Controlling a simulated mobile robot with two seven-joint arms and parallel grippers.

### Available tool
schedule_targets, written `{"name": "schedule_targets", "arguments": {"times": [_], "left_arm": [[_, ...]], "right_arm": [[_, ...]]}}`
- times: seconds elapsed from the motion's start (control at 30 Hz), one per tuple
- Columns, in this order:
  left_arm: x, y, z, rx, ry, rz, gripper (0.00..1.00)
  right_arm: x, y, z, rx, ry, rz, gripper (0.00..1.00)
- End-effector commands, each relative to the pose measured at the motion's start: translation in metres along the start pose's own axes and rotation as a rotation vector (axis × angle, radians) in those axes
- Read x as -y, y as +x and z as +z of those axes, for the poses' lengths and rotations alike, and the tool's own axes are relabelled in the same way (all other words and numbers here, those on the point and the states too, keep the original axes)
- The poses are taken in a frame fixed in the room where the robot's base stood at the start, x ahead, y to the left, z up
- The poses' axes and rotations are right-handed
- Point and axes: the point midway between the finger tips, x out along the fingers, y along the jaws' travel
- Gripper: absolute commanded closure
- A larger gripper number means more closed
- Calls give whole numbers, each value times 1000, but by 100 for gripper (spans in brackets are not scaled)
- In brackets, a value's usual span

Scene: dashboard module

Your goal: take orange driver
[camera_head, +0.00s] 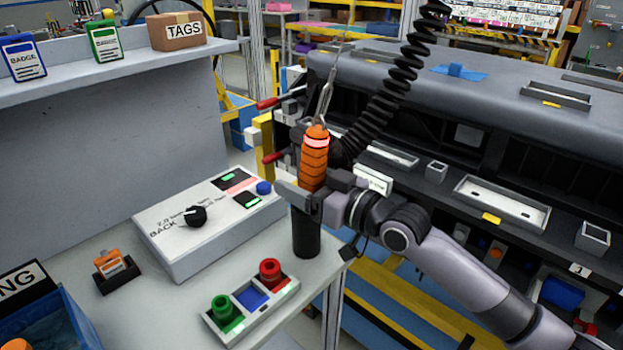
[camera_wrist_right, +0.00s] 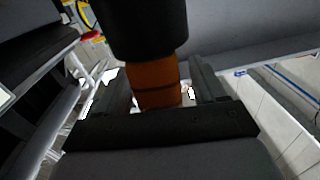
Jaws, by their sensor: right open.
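The orange driver (camera_head: 315,165) hangs upright from a hook and cable, with a black coiled hose beside it. Its lower part is black and reaches down near the table's right edge. My right gripper (camera_head: 300,198) is at the lower end of the orange section in the head view, its jaws open. In the right wrist view, the driver's orange body (camera_wrist_right: 153,86) stands between the two open fingers, with its black part (camera_wrist_right: 140,25) toward the top. I cannot tell whether either finger touches it. My left gripper is not in view.
A white control box (camera_head: 210,225) with a black knob and a button panel (camera_head: 250,300) with green and red buttons stand on the table left of the driver. The grey dashboard module (camera_head: 480,100) fills the right side, behind my right arm. A blue bin (camera_head: 60,325) is at lower left.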

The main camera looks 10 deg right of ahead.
Motion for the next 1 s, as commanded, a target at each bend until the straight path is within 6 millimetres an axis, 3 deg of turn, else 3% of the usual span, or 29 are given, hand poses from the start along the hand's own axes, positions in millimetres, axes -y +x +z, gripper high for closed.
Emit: {"name": "schedule_targets", "arguments": {"times": [0.13, 0.33, 0.73, 1.0], "left_arm": [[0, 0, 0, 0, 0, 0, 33], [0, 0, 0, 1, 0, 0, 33], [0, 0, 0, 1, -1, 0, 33], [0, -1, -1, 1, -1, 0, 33]], "right_arm": [[0, 0, 0, 0, 0, 0, 33], [0, 0, 0, 0, 0, 0, 99], [0, -1, -7, -6, -1, 0, 100], [0, -4, -39, -8, -4, -1, 100]]}}
